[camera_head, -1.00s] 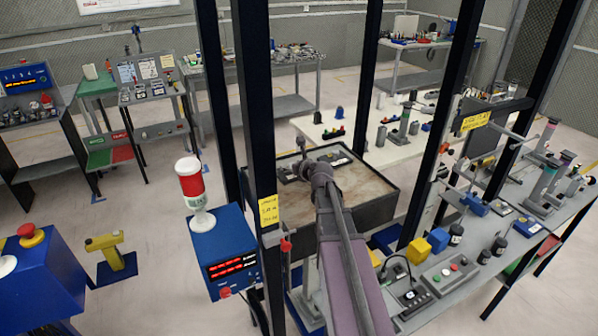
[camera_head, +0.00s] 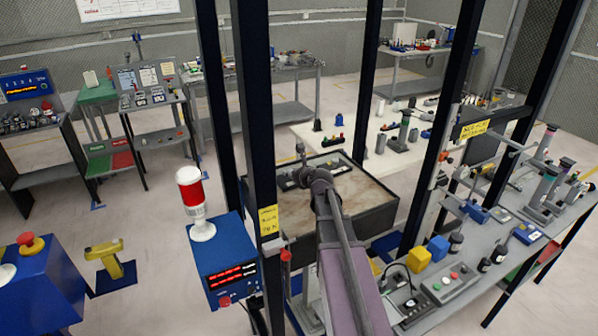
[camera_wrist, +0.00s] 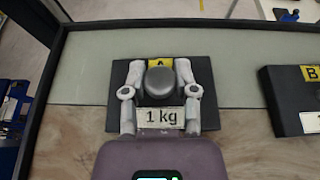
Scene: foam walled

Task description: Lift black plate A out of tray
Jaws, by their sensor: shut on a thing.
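Black plate A (camera_wrist: 112,115) is a flat dark square with a yellow "A" label, a "1 kg" label and a round grey knob. My gripper (camera_wrist: 160,72) has one finger on each side of the knob and is shut on it. In the head view my gripper (camera_head: 302,160) is over the back left of the tray (camera_head: 350,222), which has dark walls and a brownish floor. The plate lies within the tray's outline; whether it touches the floor cannot be told. The fingers and wrist hide parts of the plate.
Black plate B (camera_wrist: 285,95), with a yellow label, is to the right of plate A, with a gap between. The tray's dark left wall (camera_wrist: 42,110) and back wall are near. Dark upright posts (camera_head: 256,130) stand around the tray. The tray's front floor is clear.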

